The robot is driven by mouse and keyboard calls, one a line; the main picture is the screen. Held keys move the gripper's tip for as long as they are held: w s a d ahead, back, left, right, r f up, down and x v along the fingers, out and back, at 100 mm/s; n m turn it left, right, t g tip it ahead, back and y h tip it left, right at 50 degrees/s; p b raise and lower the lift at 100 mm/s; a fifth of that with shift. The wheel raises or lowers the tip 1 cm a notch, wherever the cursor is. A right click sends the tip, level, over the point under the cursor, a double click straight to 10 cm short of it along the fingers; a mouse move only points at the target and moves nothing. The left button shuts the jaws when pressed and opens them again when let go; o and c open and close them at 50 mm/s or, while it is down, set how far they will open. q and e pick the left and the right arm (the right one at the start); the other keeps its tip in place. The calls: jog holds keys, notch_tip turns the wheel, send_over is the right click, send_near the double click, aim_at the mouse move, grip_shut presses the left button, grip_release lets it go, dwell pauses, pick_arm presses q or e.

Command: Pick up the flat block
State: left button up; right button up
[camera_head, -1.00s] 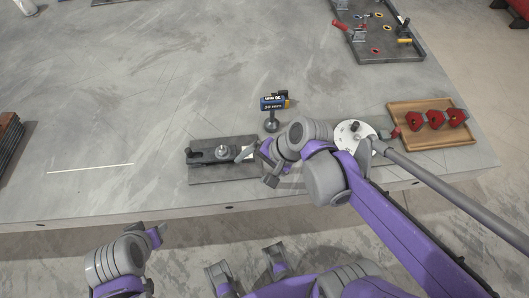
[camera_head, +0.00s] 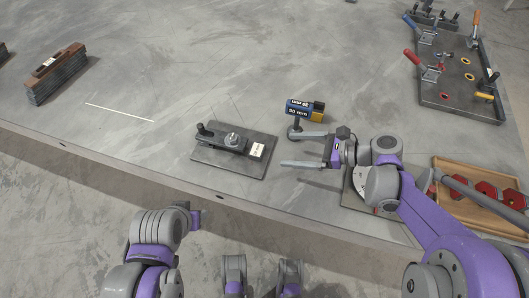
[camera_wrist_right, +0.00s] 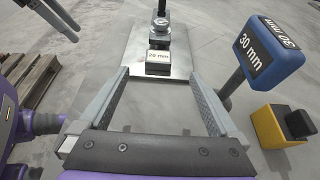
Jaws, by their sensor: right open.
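The flat block is most likely the small pale block labelled "20 mm" (camera_wrist_right: 159,56). It lies on the right end of a dark fixture plate (camera_head: 212,158), beside a clamp bolt and nut (camera_head: 233,140), and it also shows in the head view (camera_head: 257,150). My right gripper (camera_head: 300,150) is open and empty, to the right of the plate, with its fingers pointing left at the block. In the right wrist view the block lies ahead, between the lines of the two fingers (camera_wrist_right: 158,80) but beyond their tips.
A blue "30 mm" sign (camera_wrist_right: 268,52) on a post, with a yellow-black item (camera_wrist_right: 277,127), stands close to the right finger. A wooden tray with red parts (camera_head: 475,190) is at right, a tool tray (camera_head: 455,105) behind it. A dark stack (camera_head: 57,78) is far left.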

aim_at(259, 150)
jog(key=x, duration=0.5)
jog(key=shift+f+b+x, duration=0.2)
jog(key=shift+b+x, duration=0.1)
jog(key=shift+x, duration=1.05)
jog(key=shift+f+b+x, duration=0.25)
jog(key=shift+x, duration=1.1)
jog(key=shift+s+d, duration=0.15)
grip_shut()
